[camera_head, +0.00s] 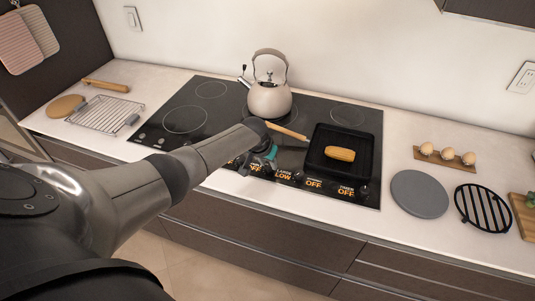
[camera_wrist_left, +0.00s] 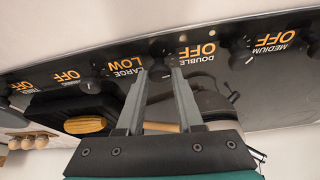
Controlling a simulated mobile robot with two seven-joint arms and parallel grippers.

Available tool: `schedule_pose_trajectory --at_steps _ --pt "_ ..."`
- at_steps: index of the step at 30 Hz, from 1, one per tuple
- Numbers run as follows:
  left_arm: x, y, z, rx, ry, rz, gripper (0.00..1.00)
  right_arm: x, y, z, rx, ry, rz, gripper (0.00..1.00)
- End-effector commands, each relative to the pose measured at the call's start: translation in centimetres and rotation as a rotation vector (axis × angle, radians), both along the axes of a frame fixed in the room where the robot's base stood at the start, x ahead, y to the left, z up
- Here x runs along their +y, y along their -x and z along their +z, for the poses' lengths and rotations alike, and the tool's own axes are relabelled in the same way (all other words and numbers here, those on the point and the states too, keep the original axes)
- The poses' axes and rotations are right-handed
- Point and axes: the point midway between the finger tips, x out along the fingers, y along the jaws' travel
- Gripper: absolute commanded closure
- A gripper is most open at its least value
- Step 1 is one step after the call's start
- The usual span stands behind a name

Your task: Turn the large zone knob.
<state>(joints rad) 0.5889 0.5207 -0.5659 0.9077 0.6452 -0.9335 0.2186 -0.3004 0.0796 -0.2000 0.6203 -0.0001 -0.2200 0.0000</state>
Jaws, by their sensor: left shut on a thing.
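The large zone knob (camera_wrist_left: 160,73) is a dark knob on the cooktop's front strip, between my left fingertips in the left wrist view. The orange label beside it (camera_wrist_left: 125,66) reads LARGE LOW; it also shows in the head view (camera_head: 284,174). My left gripper (camera_wrist_left: 159,72) is shut on this knob, one finger on each side. In the head view my left gripper (camera_head: 268,155) reaches down to the front strip, and the knob is mostly hidden there. Neighbouring labels, DOUBLE (camera_wrist_left: 196,52) and MEDIUM (camera_wrist_left: 277,42), read OFF. My right gripper is not in view.
A black square pan (camera_head: 318,160) with a corn cob (camera_head: 340,154) stands on the cooktop right of my gripper. A kettle (camera_head: 269,99) stands behind. A grey round plate (camera_head: 419,194) and a black trivet (camera_head: 483,208) lie on the counter at the right.

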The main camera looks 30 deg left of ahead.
Motion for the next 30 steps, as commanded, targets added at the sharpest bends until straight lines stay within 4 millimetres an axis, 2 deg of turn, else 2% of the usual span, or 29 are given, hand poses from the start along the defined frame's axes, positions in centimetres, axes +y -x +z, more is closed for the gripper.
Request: schedule_pose_trajectory --at_steps 1,3,12,21,30 --pt "-0.3 0.1 0.3 0.005 0.003 0.045 1.0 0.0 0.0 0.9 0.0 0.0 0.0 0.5" --pt "-0.3 0.1 0.2 0.004 0.004 0.112 1.0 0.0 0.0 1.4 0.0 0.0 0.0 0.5" --pt "-0.5 -0.1 0.0 0.005 0.002 0.396 1.0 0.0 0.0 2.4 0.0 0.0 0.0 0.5" --pt "-0.7 -0.2 -0.2 0.003 0.002 0.661 1.0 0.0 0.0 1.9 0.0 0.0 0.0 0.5" --pt "-0.6 -0.3 -0.2 0.003 0.001 0.838 1.0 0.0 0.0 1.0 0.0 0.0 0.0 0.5"
